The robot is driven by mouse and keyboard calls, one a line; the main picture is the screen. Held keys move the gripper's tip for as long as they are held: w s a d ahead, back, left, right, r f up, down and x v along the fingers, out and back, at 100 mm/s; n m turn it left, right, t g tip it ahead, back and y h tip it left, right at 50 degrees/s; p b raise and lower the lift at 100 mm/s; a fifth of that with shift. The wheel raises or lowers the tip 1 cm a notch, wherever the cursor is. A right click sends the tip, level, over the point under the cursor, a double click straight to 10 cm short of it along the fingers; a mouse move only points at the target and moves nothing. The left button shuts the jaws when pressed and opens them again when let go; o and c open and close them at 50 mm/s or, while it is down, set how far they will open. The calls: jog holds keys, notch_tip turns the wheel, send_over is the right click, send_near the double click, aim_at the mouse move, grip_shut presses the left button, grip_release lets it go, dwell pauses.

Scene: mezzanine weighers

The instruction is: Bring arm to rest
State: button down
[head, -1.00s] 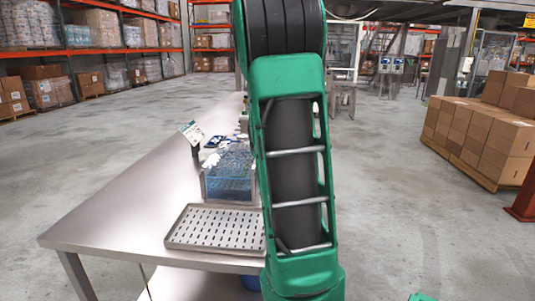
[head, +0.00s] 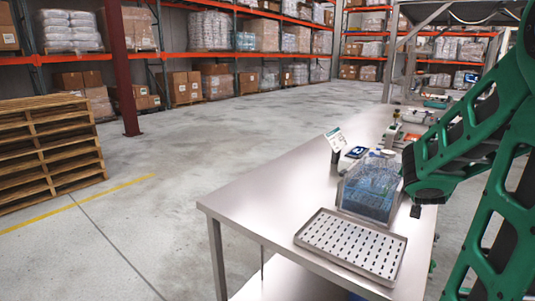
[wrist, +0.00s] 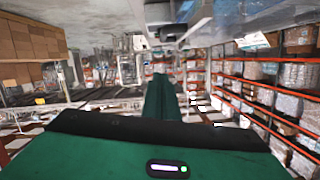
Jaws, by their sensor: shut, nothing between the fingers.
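My green arm comes in from the right edge in the head view, folded, its end hanging over the right side of the steel table. My gripper (head: 416,211) shows only as a small dark tip below the green and black end of the arm, close to the blue bin. It is shut and empty. In the wrist view a green housing with a dark edge and a small lit indicator fills the bottom. A green part of my own arm stands in the middle there, and no object is held.
Stacked pallets (head: 50,150) stand left, near a red post (head: 122,70). Racks (head: 210,50) line the back. Open floor lies between.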

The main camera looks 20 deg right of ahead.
jog(key=s+a+f+n+g+y, duration=0.2)
jog(key=s+a+f+g+y, duration=0.2)
jog(key=s+a+f+y, duration=0.5)
jog(key=s+a+f+n+g+y, duration=0.1)
jog(key=s+a+n+g, duration=0.1)
jog(key=s+a, duration=0.4)
jog(key=s+a+f+n+g+y, duration=0.1)
jog(key=s+a, duration=0.5)
jog(key=a, duration=0.6)
jog(key=shift+s+a+f+n+g+y, duration=0.15)
jog(key=shift+a+f+n+g+y, duration=0.15)
jog(key=shift+n+g+y, duration=0.6)
jog(key=shift+w+f+g+h, duration=0.25)
jog(key=shift+w+g+h, duration=0.05)
jog(key=shift+w, duration=0.3)
